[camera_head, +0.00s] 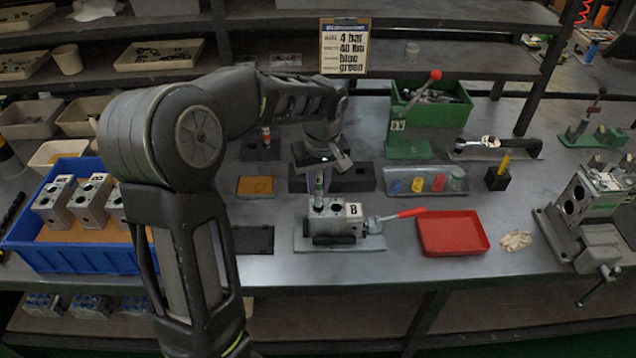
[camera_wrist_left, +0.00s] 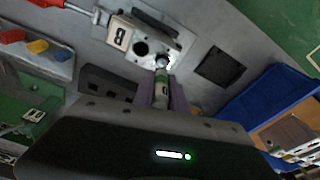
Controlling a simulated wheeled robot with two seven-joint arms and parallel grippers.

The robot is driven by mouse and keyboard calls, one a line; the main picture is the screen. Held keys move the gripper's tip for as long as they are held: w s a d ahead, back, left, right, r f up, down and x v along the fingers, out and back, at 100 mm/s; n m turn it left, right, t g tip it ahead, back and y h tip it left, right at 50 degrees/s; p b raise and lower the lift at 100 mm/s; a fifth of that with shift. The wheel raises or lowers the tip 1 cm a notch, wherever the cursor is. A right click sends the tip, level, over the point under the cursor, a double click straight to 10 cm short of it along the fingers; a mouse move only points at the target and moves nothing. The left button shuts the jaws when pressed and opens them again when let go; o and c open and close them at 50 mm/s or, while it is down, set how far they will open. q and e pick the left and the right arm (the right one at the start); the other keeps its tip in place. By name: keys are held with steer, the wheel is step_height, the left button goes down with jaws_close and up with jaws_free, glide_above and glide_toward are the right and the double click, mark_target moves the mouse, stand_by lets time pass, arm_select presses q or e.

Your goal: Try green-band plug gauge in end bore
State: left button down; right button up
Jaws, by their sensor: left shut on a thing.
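My left gripper (camera_head: 319,178) is shut on the plug gauge (camera_head: 319,190), a slim grey pin with a green band, held about upright. In the left wrist view the gauge (camera_wrist_left: 161,92) sits between the fingers (camera_wrist_left: 160,95). The grey valve block marked B (camera_head: 336,219) stands in a fixture directly below. The wrist view also shows the block (camera_wrist_left: 142,47), with one dark open bore beside the gauge. The gauge's lower end is at the other bore, the end one; I cannot tell whether it is inside. My right gripper is out of view.
The fixture has a red-handled clamp (camera_head: 404,214) on its right. A red tray (camera_head: 452,233) lies further right. A blue bin (camera_head: 75,253) with several blocks stands left. Behind are a dark stand (camera_head: 350,180) and a red-band gauge (camera_head: 266,137).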

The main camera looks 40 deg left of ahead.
mark_target(318, 172)
arm_select(q)
steer(key=shift+f+b, duration=1.35)
steer(key=shift+f, duration=0.4)
steer(key=shift+r, duration=0.15)
stand_by(1.2)
steer(key=shift+r+p, duration=0.45)
steer(key=shift+r, duration=0.05)
steer(key=shift+r+p, duration=2.1)
steer(key=shift+r, duration=0.85)
